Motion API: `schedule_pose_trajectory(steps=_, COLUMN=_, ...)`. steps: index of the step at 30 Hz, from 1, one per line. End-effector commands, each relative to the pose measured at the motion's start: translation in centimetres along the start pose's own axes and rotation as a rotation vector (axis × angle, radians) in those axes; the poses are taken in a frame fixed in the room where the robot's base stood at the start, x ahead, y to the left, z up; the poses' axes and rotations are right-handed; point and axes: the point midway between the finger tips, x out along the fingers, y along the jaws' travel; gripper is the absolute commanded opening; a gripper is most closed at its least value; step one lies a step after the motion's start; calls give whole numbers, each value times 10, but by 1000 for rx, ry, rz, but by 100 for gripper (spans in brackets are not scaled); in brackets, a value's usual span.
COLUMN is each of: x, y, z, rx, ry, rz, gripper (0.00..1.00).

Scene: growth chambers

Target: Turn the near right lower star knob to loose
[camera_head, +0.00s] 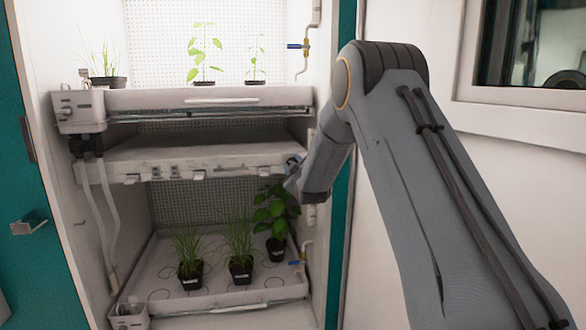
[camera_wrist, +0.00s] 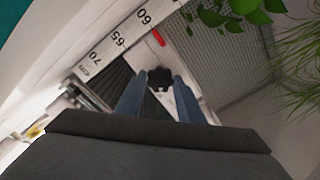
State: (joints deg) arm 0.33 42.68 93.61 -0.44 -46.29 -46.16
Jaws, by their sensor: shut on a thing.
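The black star knob (camera_wrist: 160,76) shows in the wrist view between my two blue-grey fingers, beside a white ruler scale. My gripper (camera_wrist: 156,92) is shut on this knob, with a finger on each side of it. In the head view my gripper (camera_head: 294,172) is at the right end of the middle shelf (camera_head: 215,163), at the chamber's near right post. The knob itself is hidden there behind my gripper and wrist. The scale (camera_wrist: 117,38) reads 60, 65 and 70, with a small red pointer (camera_wrist: 159,38) near 60. I cannot tell how far the knob is turned.
Potted plants stand in the lower tray (camera_head: 215,299); a leafy one (camera_head: 272,214) is close below my gripper. An upper tray (camera_head: 200,99) holds more plants. Hoses (camera_head: 108,220) hang at left. A blue-handled valve (camera_head: 296,263) is at lower right. The chamber's side wall is close to my arm.

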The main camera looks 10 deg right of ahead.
Motion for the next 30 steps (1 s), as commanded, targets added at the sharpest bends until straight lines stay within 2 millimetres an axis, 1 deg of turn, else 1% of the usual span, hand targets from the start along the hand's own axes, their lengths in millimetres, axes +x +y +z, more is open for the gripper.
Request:
schedule_pose_trajectory(steps=6, x=0, y=-1, z=0, rx=-197, ry=1, rz=0, gripper=12)
schedule_pose_trajectory(steps=15, x=0, y=-1, z=0, rx=-414, ry=1, rz=-1, gripper=12)
schedule_pose_trajectory(steps=21, x=0, y=-1, z=0, rx=-501, ry=1, rz=-1, gripper=12)
schedule_pose_trajectory(steps=30, x=0, y=-1, z=0, rx=-550, ry=1, rz=-1, gripper=12)
